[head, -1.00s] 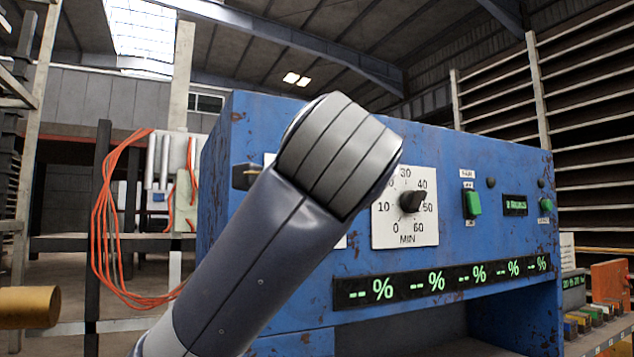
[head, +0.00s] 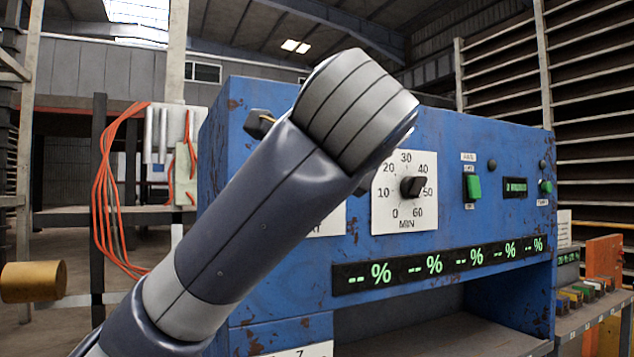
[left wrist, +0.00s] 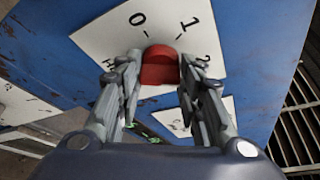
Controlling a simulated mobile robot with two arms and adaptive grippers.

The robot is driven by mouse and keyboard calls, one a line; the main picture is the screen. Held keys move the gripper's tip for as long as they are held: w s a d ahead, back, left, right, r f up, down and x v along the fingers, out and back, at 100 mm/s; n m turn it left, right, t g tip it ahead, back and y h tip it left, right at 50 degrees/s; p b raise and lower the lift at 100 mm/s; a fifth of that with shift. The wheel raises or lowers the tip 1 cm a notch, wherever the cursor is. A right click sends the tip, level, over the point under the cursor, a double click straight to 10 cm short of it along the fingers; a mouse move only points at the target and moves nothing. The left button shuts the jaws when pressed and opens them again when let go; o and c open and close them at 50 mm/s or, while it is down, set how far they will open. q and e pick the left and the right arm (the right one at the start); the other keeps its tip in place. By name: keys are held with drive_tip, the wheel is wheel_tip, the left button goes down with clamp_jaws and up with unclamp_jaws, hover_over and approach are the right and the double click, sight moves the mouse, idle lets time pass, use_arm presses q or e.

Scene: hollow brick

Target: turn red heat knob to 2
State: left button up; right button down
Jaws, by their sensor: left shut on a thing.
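The red heat knob (left wrist: 160,66) shows in the left wrist view, on a white dial plate (left wrist: 112,38) marked 0, 1 and a partly covered 2. My left gripper (left wrist: 160,72) is shut on this knob, one finger on each side. The exact mark the knob points to cannot be told. In the head view, my left arm covers the knob and the gripper; only an edge of the white plate (head: 331,222) shows beside it. My right gripper is in neither view.
The blue machine (head: 460,140) carries a minutes dial with a black knob (head: 413,187), a green switch (head: 473,187) and a row of percent displays (head: 425,264). Orange cables (head: 105,200) hang at the left. A shelf with small coloured blocks (head: 590,290) stands at the right.

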use_arm(q)
drive_tip(key=shift+f, duration=0.1)
drive_tip(key=o, duration=1.1)
drive_tip(key=shift+c, duration=0.2)
drive_tip(key=v, duration=0.7)
drive_tip(key=shift+s, duration=0.2)
drive_tip(key=shift+d, duration=0.15)
